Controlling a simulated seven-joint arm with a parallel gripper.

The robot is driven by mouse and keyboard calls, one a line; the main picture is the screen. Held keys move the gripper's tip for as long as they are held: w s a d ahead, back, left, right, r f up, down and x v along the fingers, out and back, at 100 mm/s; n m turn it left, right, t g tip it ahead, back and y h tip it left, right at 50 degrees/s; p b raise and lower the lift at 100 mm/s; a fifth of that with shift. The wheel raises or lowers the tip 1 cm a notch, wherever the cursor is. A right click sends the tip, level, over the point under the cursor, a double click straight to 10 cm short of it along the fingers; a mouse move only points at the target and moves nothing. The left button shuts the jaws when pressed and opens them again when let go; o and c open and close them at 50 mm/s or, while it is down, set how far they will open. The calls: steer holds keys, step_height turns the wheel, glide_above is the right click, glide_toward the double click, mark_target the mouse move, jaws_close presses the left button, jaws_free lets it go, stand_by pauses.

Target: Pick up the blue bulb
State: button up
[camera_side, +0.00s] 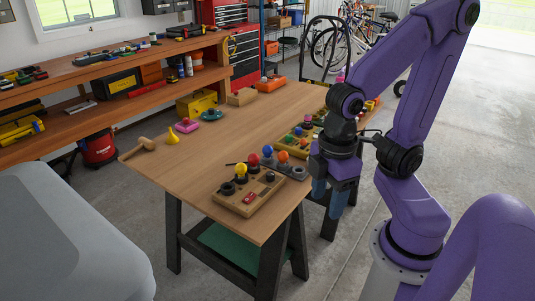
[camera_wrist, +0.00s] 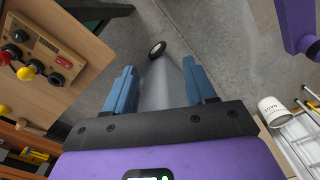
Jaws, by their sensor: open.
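The blue bulb (camera_side: 267,151) stands on a wooden board (camera_side: 232,205) near the table's front right edge in the side view. It is in a row with a yellow bulb (camera_side: 240,169), a red bulb (camera_side: 253,159) and an orange bulb (camera_side: 283,156). My gripper (camera_side: 328,197) is open and empty, pointing down to the right of the board, by the table's right edge. In the wrist view my gripper (camera_wrist: 160,82) has its blue fingers wide apart over the floor. Part of the board (camera_wrist: 48,45) shows at upper left; I cannot make out the blue bulb there.
A second board (camera_side: 290,147) with coloured pieces lies behind the row, close to my gripper. The middle of the wooden table (camera_side: 210,160) is clear.

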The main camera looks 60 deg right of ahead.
steer(key=w+a+r+m, duration=0.2)
steer(key=w+m, duration=0.6)
steer(key=w, duration=0.6)
steer(key=w+d+m, duration=0.4)
steer(key=w, duration=0.4)
steer(key=w+d+m, duration=0.3)
steer(key=w+m, duration=0.1)
steer(key=w, duration=0.3)
steer(key=m, duration=1.4)
glide_above(267, 146)
step_height(267, 146, down, 7)
steer(key=f, duration=1)
steer(key=shift+s+d, duration=0.25)
steer(key=shift+w+a+f, duration=0.1)
steer(key=shift+f, duration=1.5)
steer(key=shift+w+a+f, duration=0.1)
steer(key=shift+f, duration=1.5)
